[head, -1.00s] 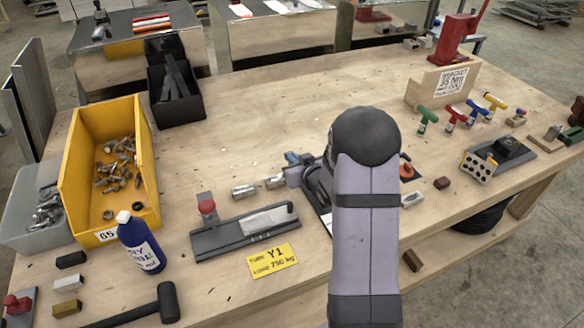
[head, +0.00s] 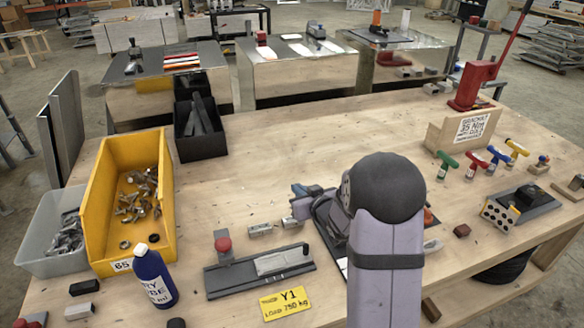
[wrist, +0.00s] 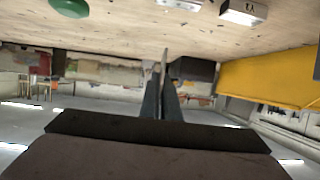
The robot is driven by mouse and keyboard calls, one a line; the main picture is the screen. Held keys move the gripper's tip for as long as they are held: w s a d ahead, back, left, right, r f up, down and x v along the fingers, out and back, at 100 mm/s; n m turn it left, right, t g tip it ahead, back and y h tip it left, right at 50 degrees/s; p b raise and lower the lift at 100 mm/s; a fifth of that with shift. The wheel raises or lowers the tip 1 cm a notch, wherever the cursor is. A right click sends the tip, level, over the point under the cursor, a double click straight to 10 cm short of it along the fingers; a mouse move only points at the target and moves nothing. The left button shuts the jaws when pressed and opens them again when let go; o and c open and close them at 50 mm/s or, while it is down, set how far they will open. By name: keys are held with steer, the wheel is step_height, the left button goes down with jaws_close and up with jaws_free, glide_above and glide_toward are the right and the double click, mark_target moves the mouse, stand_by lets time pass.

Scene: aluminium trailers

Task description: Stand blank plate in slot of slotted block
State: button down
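My gripper shows in the wrist view (wrist: 162,95) as two dark fingers lying close together, with a thin grey upright sliver at their tips. I cannot tell if that sliver is a held plate seen edge-on or part of a finger. In the head view my own arm hides the gripper. A light flat plate (head: 283,261) lies on a dark grey fixture (head: 225,281) with a red knob, left of my arm; it may be the blank plate. I cannot make out the slotted block with certainty.
A yellow bin (head: 112,205) of metal fittings and a blue bottle (head: 153,275) stand left. A yellow Y1 tag (head: 286,303) lies before the fixture. T-handled tools (head: 471,163) and a block with holes (head: 499,215) are right. The table's back middle is clear.

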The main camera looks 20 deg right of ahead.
steer(key=w+a+f+p, duration=0.1)
steer(key=w+a+p, duration=0.35)
steer(key=a, duration=0.65)
steer(key=w+d+r+m+g+h+p, duration=0.1)
steer(key=d+r+m+g+h, duration=0.1)
steer(key=d+m+h, duration=0.5)
steer(key=d+r+m+g+h, duration=0.2)
steer(key=d+m+g+h, duration=0.15)
steer(key=d, duration=0.55)
steer(key=s+d+m+g+h, duration=0.1)
steer(key=s, duration=0.1)
steer(key=s+d+m+g+h, duration=0.1)
steer(key=s+d+m+g, duration=0.1)
steer(key=s, duration=0.1)
steer(key=s+d+m+g+h, duration=0.1)
steer(key=s+d+m+g, duration=0.1)
steer(key=shift+s+d+f+m+h, duration=0.2)
steer(key=shift+m+h, duration=0.05)
steer(key=s+f+m+g, duration=0.1)
steer(key=s+m+g, duration=0.1)
steer(key=s, duration=0.6)
steer(key=shift+s+d+m+g, duration=0.15)
steer(key=shift+d+m+g, duration=0.15)
steer(key=shift+d+g, duration=0.2)
